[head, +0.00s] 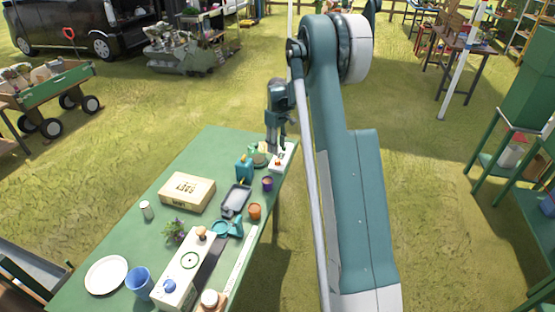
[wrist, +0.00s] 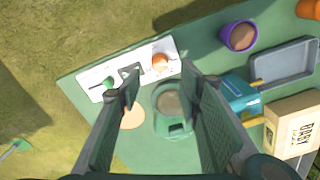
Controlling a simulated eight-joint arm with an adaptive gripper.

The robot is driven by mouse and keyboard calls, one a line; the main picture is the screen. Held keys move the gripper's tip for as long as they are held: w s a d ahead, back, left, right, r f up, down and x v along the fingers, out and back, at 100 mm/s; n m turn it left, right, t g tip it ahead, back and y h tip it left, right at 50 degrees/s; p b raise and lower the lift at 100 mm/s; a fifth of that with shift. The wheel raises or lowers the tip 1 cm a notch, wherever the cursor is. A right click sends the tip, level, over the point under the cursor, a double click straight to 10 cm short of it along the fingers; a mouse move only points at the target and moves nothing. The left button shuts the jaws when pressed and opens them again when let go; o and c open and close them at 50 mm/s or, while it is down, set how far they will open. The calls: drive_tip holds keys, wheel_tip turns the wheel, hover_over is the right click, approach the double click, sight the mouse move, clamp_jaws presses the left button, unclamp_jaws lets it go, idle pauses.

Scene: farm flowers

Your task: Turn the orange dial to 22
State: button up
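The orange dial (wrist: 160,62) sits on a white panel (wrist: 97,77) at the table's far end. The panel also carries a dark piece and a green knob or lever (wrist: 108,83). The dial shows small in the head view (head: 278,162); no numbers on it are readable. My gripper (wrist: 160,80) is open and empty, its fingers apart and pointing toward the panel, with the dial between and beyond the fingertips. In the head view my gripper (head: 277,146) hangs above the panel; the exact gap cannot be told.
On the green table (head: 140,200), beside the panel, are a green pot-like item (wrist: 175,125), a teal container (wrist: 238,97), a purple pot (wrist: 240,37), a grey tray (wrist: 285,65) and a cardboard box (head: 187,192). Grass lies beyond the table's edge.

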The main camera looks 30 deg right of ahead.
sight(277, 160)
drive_tip(key=shift+f+b, duration=0.4)
drive_tip(key=shift+f, duration=3.5)
drive_tip(key=c, duration=0.9)
